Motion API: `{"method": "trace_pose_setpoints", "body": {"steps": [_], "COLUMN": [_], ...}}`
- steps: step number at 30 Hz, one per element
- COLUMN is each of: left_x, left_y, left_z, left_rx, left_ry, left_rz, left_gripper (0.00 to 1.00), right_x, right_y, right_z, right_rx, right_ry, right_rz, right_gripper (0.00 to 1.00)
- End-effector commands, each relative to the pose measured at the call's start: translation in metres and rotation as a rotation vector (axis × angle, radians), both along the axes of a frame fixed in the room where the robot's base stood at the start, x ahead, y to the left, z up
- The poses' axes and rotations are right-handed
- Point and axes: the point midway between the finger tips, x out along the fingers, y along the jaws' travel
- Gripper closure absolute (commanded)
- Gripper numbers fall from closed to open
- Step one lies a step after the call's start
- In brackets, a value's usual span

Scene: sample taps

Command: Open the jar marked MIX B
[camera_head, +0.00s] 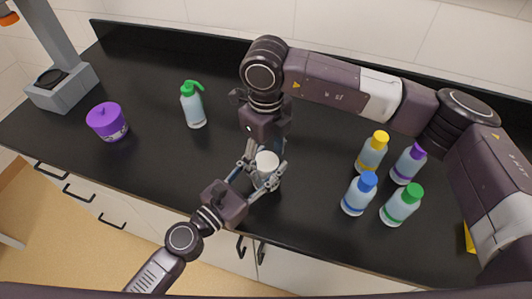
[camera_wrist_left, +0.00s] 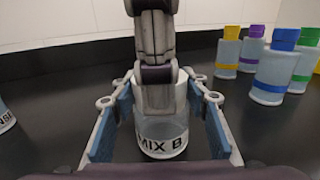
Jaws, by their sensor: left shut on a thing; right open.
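The jar marked MIX B (camera_wrist_left: 163,138) is clear with a black-lettered label. It stands upright on the black counter, and its white lid (camera_head: 267,160) shows in the head view. My left gripper (camera_head: 258,180) is shut on the jar's body, with its blue-padded fingers (camera_wrist_left: 160,125) on both sides. My right gripper (camera_head: 263,150) points down from above at the lid and is open. In the left wrist view one of its fingers hangs in front of the jar's upper part and hides much of the lid. I cannot tell whether it touches the lid.
Bottles with yellow (camera_head: 373,152), purple (camera_head: 408,165), blue (camera_head: 359,194) and green (camera_head: 401,205) caps stand at the right. The counter between is clear.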

Motion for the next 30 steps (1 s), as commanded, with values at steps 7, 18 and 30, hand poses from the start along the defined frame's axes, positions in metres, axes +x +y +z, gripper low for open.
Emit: {"method": "trace_pose_setpoints", "body": {"steps": [7, 18, 30], "left_x": [0.0, 0.0, -0.0003], "left_y": [0.0, 0.0, 0.0], "left_z": [0.0003, 0.0003, -0.0004], "left_rx": [0.0, 0.0, 0.001], "left_ry": [0.0, 0.0, 0.0], "left_rz": [0.0, 0.0, -0.002], "left_gripper": [1.0, 1.0, 1.0], "right_x": [0.0001, 0.0004, 0.0003], "right_y": [-0.0001, -0.0002, -0.0009], "right_z": [0.0004, 0.0008, 0.0006], "right_rx": [0.0, -0.001, -0.003], "right_ry": [0.0, -0.001, 0.0], "right_rz": [0.0, 0.04, 0.302], "right_gripper": [0.59, 0.86, 0.83]}}
